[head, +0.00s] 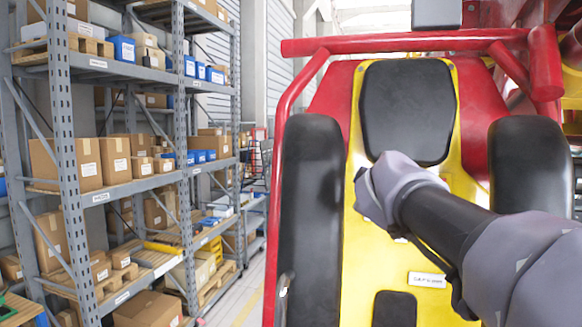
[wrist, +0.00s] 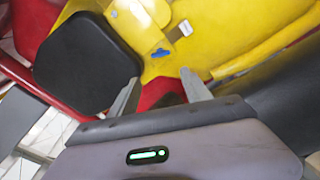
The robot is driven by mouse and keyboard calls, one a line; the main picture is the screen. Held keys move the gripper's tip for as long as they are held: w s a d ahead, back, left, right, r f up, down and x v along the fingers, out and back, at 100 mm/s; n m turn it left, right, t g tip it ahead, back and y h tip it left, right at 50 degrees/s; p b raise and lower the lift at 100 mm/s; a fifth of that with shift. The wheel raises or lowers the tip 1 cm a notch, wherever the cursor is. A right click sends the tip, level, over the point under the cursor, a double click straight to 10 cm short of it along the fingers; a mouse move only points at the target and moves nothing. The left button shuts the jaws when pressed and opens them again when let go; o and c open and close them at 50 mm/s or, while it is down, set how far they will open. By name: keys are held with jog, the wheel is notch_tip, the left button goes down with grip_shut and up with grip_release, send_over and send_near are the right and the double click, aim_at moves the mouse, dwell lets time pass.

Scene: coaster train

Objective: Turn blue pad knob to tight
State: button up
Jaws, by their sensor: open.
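A small blue knob (wrist: 161,53) shows on the yellow panel (wrist: 215,30) in the wrist view, above and between my fingertips. My gripper (wrist: 160,76) is open, with its two grey fingers spread and nothing between them. The fingers point toward the knob and appear apart from it. A black pad (wrist: 88,63) lies left of the knob. In the head view my arm reaches in from the right over the yellow seat (head: 357,250); my fingers and the knob cannot be made out there.
The seat has a black back pad (head: 408,108) and black side bolsters (head: 312,200) on both sides. A red bar (head: 400,43) crosses above it. A white label (head: 427,280) sits low on the yellow shell. Shelves with boxes (head: 80,163) stand at the left.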

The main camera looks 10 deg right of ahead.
jog(key=p+x, duration=0.4)
jog(key=x, duration=1.1)
jog(key=shift+w+f, duration=0.25)
jog(key=shift+f, duration=0.1)
jog(key=shift+d, duration=0.15)
jog(key=c, duration=1.1)
